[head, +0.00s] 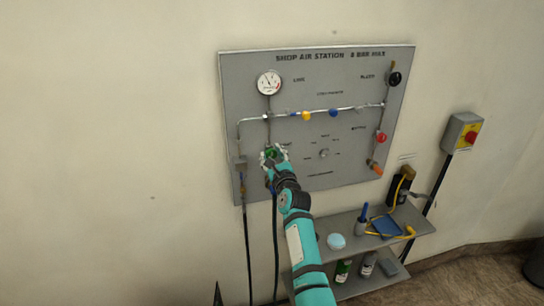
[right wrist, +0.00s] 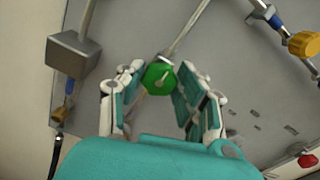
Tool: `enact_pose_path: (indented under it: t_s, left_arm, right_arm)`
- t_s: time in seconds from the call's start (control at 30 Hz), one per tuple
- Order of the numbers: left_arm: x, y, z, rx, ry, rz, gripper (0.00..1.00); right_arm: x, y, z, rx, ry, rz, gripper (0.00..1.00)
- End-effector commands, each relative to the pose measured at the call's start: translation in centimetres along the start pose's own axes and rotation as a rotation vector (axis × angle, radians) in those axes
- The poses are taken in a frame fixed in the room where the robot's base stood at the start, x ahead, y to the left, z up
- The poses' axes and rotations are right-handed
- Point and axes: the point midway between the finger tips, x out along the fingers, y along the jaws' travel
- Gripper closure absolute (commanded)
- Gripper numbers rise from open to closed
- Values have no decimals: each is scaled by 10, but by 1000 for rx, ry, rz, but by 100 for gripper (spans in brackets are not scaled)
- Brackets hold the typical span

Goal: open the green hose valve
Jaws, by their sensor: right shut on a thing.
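The green hose valve (head: 270,153) is a small green knob at the lower left of the grey wall panel. My right gripper (head: 274,156) reaches up to it from below and partly covers it. In the right wrist view the green knob (right wrist: 158,77) sits between the fingertips of my right gripper (right wrist: 160,74), which is shut on it. A pale line shows on the knob's face. A metal pipe runs up behind the knob. My left gripper is not in view.
The panel (head: 235,75) carries a gauge (head: 269,83), yellow (head: 306,116) and blue (head: 333,113) knobs, a red knob (head: 381,138) and a black one (head: 396,79). Hoses hang at lower left. A shelf (head: 425,223) with bottles and tools stands right of my arm.

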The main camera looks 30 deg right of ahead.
Motion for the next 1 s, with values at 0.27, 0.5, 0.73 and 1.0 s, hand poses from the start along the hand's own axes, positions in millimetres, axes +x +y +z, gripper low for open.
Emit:
enact_pose_path:
  t_s: [0.27, 0.5, 0.73, 1.0]
  left_arm:
    - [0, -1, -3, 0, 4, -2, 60]
    - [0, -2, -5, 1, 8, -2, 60]
    - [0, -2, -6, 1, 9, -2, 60]
    - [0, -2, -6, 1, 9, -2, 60]
  right_arm:
    - [0, 0, 0, -8, 1, 1, 97]
    - [0, 0, 0, -87, 1, 1, 97]
    - [0, 1, 0, -261, 0, 1, 97]
    - [0, 1, 0, -517, 0, 1, 97]
